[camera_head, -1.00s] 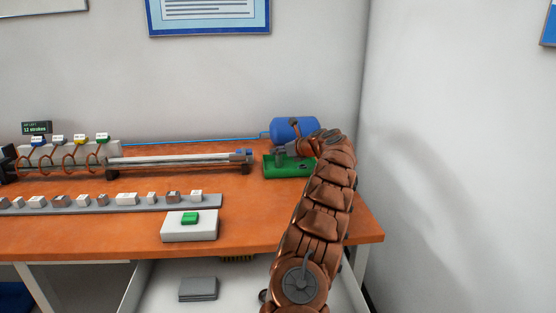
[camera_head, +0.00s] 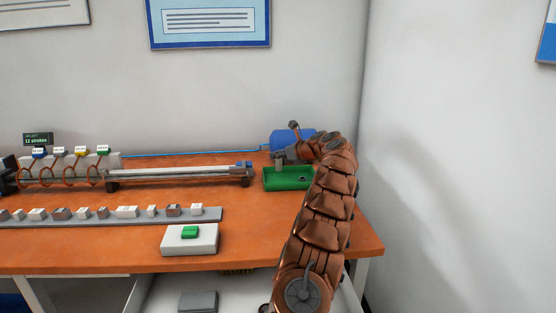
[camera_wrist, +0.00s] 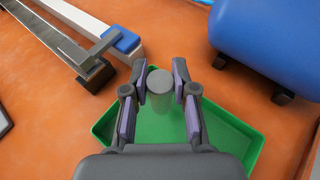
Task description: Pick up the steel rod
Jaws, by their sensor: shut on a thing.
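The steel rod (camera_wrist: 160,84) is a short grey cylinder. In the wrist view its round top end sits between the two fingers of my gripper (camera_wrist: 161,100), which is shut on its sides. In the head view the rod (camera_head: 279,161) is small and stands about upright over the green tray (camera_head: 272,184). My gripper (camera_head: 283,152) comes to it from the right at the back of the table. The wrist and arm hide part of the gripper there. Whether the rod's lower end touches the tray is hard to tell.
A blue cylinder (camera_head: 288,137) lies close behind my gripper. A long rail (camera_head: 180,174) with a blue end block leads left to copper coils (camera_head: 70,176). A white box with a green button (camera_head: 189,239) and a strip of small blocks (camera_head: 110,215) are in front.

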